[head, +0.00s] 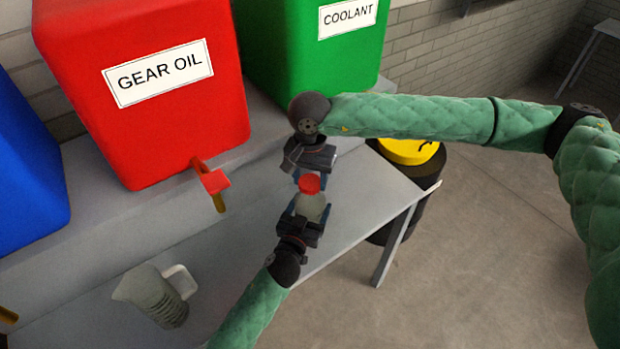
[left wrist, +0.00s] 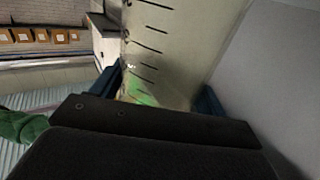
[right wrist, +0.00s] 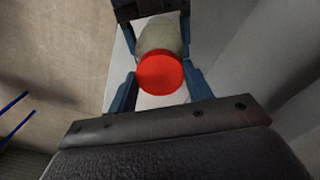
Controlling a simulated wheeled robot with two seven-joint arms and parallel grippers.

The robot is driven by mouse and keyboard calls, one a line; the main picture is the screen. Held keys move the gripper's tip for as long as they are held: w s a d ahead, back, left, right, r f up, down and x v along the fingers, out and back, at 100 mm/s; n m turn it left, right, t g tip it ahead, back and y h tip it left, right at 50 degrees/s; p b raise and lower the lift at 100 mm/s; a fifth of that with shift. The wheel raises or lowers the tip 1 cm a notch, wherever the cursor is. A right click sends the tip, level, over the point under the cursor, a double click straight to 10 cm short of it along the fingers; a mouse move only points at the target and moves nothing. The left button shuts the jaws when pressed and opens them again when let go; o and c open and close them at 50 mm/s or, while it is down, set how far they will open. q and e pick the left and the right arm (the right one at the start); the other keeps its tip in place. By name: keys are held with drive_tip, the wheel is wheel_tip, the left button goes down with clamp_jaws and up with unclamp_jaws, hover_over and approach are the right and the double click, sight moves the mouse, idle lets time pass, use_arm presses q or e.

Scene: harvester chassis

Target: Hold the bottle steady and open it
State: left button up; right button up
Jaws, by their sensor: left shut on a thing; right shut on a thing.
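A translucent pale bottle (head: 311,206) with a red cap (head: 309,184) stands over the grey bench near its right end. My left gripper (head: 304,208) is shut on the bottle's body from the near side. The left wrist view shows the bottle's side with black graduation marks (left wrist: 160,60) between the fingers. The cap is on the bottle's neck. Whether the bottle's base touches the bench is hidden.
A clear jug (head: 155,295) stands on the bench at lower left. A red gear oil tank (head: 150,120) with a tap (head: 213,181) and a green coolant tank (head: 300,60) stand behind. A black drum with a yellow top (head: 410,152) is beyond the bench's right edge.

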sight(310, 181)
use_arm(q)
drive_tip(key=shift+f, duration=0.1)
use_arm(e)
drive_tip(key=shift+r, duration=1.85)
use_arm(q)
drive_tip(key=o, duration=2)
drive_tip(key=shift+c, duration=0.2)
drive_tip(key=shift+s+a+f+b, duration=0.1)
drive_tip(key=shift+s+a+b, duration=0.15)
drive_tip(key=shift+s, duration=0.3)
use_arm(e)
drive_tip(key=shift+f, duration=0.35)
wheel_tip(310, 181, down, 3)
drive_tip(key=b, duration=0.3)
drive_tip(key=shift+f, duration=0.1)
use_arm(q)
drive_tip(key=v, duration=1)
drive_tip(key=shift+s+b, duration=0.35)
drive_tip(key=shift+b, duration=0.1)
use_arm(e)
drive_tip(key=shift+f, duration=0.25)
